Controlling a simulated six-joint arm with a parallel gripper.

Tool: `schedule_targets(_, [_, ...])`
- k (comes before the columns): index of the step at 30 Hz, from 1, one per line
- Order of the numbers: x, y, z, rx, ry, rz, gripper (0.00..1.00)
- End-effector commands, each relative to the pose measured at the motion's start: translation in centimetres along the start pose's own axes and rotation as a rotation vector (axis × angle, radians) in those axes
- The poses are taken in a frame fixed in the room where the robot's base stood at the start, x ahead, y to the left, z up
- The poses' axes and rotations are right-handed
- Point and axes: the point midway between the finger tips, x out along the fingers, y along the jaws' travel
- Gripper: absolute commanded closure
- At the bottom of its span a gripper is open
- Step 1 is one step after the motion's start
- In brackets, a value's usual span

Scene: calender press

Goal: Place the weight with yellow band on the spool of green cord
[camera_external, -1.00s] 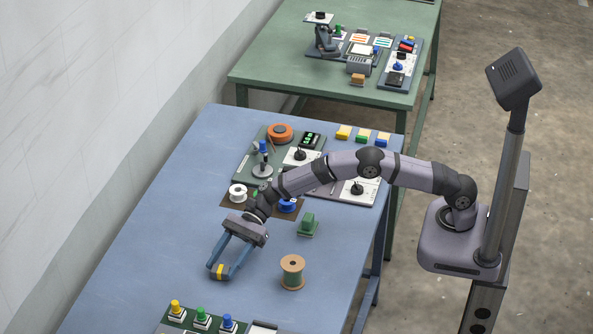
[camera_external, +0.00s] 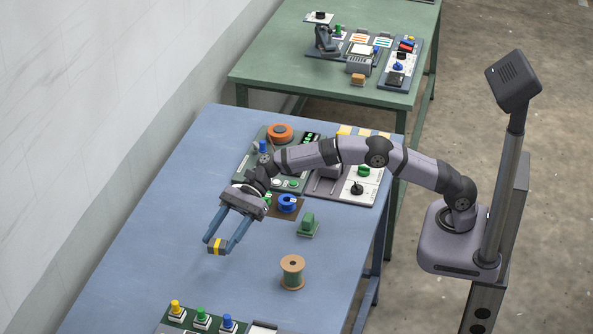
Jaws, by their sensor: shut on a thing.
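The weight with yellow band (camera_external: 217,246) is a small dark block with a yellow stripe. My gripper (camera_external: 216,245) is shut on it, with the blue fingers on either side. The weight appears to be held above the blue table, though its exact height is hard to tell. The spool of green cord (camera_external: 292,273) stands upright on the table, to the right of and nearer the camera than my gripper.
A green block-like part (camera_external: 308,224) stands behind the spool. A blue spool (camera_external: 287,204) sits on a brown mat behind my gripper. A panel with coloured buttons (camera_external: 201,319) lies at the near edge. The table between gripper and spool is clear.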

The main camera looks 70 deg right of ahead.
Motion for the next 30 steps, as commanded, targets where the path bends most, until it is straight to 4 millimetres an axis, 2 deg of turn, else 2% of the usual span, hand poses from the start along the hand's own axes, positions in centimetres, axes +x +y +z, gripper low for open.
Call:
schedule_targets(1, [-0.6, -0.2, 1.3, -0.004, -0.005, -0.004, 0.89])
schedule_targets(9, [-3.4, -0.5, 6.9, -0.004, -0.007, -0.012, 0.89])
schedule_targets(16, [-7.0, 0.5, 12.3, 0.004, -0.006, -0.02, 0.89])
schedule_targets(23, [-9.4, 2.5, 13.9, 0.01, -0.004, -0.024, 0.89])
schedule_targets(30, [-11.2, 6.2, 12.9, 0.002, -0.002, -0.001, 0.89])
